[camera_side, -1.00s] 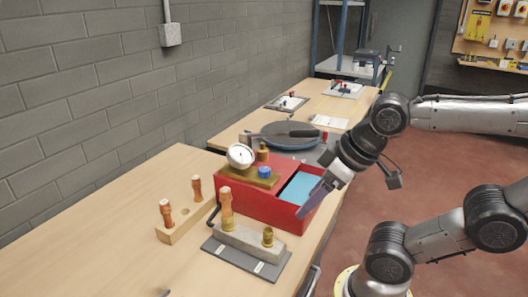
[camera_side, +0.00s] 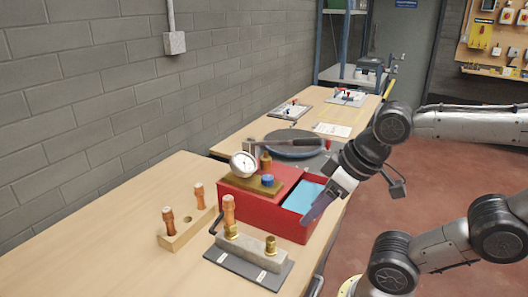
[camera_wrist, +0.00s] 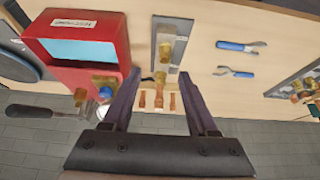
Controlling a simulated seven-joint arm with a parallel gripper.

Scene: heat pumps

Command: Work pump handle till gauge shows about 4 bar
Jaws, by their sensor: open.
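The red test pump (camera_side: 268,212) stands on the bench, with blue water (camera_side: 303,196) in its open tank. It also shows at the upper left of the wrist view (camera_wrist: 115,38). Its white round gauge (camera_side: 243,164) faces the side camera; the needle is too small to read. The pump handle (camera_side: 300,141) is a lever with a black grip, lying roughly level above the box's far side; its grip shows at the left of the wrist view (camera_wrist: 28,112). My gripper (camera_side: 308,220) is open and empty, at the right side of the box, apart from the handle.
A grey plate with a block and brass and copper fittings (camera_side: 250,246) lies in front of the pump. A wooden block with copper fittings (camera_side: 186,230) stands left. Blue-handled pliers (camera_wrist: 237,46) lie on the bench. A round dark pan-like item (camera_side: 290,152) sits behind the pump.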

